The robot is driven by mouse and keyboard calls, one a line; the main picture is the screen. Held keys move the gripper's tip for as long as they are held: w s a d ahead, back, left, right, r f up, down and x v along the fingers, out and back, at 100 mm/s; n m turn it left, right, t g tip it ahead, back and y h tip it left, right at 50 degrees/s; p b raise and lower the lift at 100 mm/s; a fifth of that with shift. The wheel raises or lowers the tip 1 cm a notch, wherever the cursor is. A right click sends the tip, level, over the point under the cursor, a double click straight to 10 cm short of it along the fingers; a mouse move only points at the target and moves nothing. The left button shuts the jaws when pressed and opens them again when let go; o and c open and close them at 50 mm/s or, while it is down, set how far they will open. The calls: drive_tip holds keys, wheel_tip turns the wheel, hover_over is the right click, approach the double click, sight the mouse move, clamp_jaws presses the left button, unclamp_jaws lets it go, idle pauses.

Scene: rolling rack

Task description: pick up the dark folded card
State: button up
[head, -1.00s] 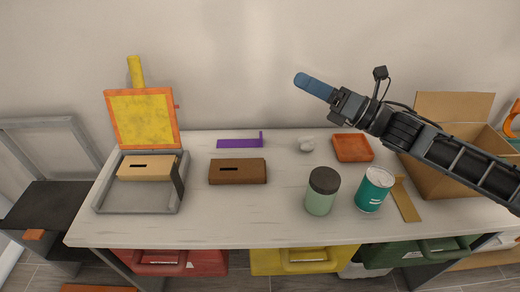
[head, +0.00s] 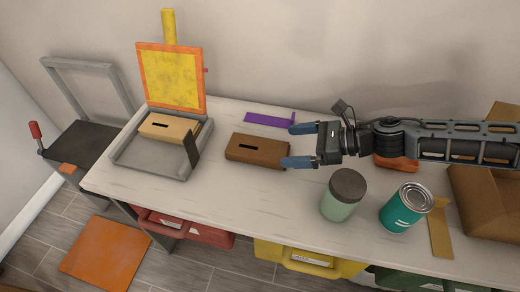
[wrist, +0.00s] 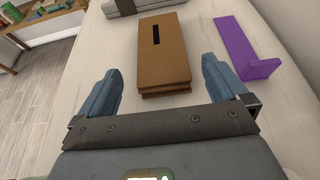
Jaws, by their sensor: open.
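The dark folded card (head: 191,149) stands upright at the right side of the grey tray (head: 147,172), by the right end of a tan slotted box (head: 169,127). My gripper (head: 299,145) is open and empty, with blue fingers pointing left. It is at the right end of a brown slotted box (head: 258,149), well to the right of the card. In the wrist view my open fingers (wrist: 160,78) are apart, with the brown box (wrist: 163,62) ahead between them. I cannot make out the card in the wrist view.
A purple angled piece (head: 268,119) lies behind the brown box. A green jar (head: 343,194) and a teal can (head: 406,207) stand in front of my arm. A yellow panel (head: 172,78) rises behind the tray. Bare tabletop lies in front of the brown box.

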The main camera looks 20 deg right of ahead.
sight(268, 149)
drive_tip(key=x, duration=0.7)
drive_tip(key=shift+f, duration=0.2)
drive_tip(key=c, duration=0.9)
